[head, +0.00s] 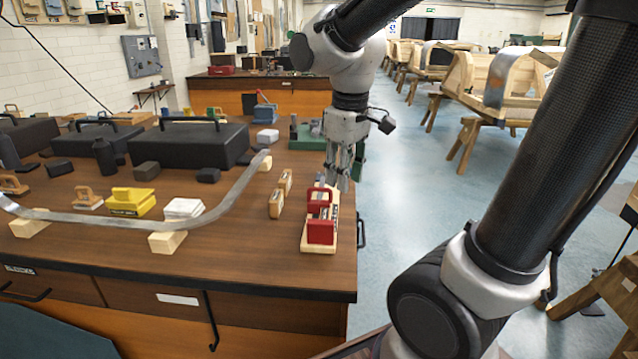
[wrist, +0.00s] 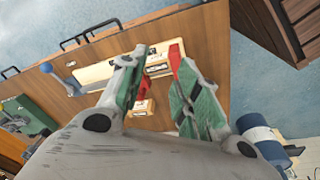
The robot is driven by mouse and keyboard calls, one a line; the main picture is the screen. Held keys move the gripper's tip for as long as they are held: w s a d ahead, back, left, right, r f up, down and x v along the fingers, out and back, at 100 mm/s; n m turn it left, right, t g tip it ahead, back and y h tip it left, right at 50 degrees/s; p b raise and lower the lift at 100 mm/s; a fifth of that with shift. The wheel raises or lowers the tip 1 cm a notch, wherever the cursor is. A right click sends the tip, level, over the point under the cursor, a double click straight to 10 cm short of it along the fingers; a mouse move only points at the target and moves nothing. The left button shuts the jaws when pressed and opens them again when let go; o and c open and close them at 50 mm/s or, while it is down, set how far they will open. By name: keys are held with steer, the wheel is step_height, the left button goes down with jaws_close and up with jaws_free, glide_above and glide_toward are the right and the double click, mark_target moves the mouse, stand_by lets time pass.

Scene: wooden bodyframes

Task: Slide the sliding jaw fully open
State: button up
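A small vise with two red jaws on a pale wooden base (head: 333,232) sits near the right edge of the brown bench. The near red jaw (head: 321,232) and the far red jaw (head: 319,196) stand close together; which one slides I cannot tell. My gripper (head: 341,182) points down at the vise's far end. In the wrist view my gripper (wrist: 155,52) has its fingers apart, with red parts (wrist: 145,88) of the vise showing between and behind them. The pale base (wrist: 97,73) also shows there. The fingers partly hide the jaws, and contact is unclear.
A curved metal strip (head: 110,217) rests on wooden blocks further left. A black case (head: 190,145) and a green machine (head: 308,136) stand behind. Open floor lies right of the bench.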

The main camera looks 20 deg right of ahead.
mark_target(319, 189)
steer(key=w+a+r+n, duration=0.1)
steer(key=w+a+n, duration=0.1)
steer(key=w+n, duration=0.55)
steer(key=shift+m+h, duration=0.25)
steer(key=shift+h, duration=0.05)
steer(key=f, duration=0.2)
steer(key=w+f, duration=0.1)
steer(key=f, duration=0.4)
steer(key=shift+w+d, duration=0.35)
jaws_close()
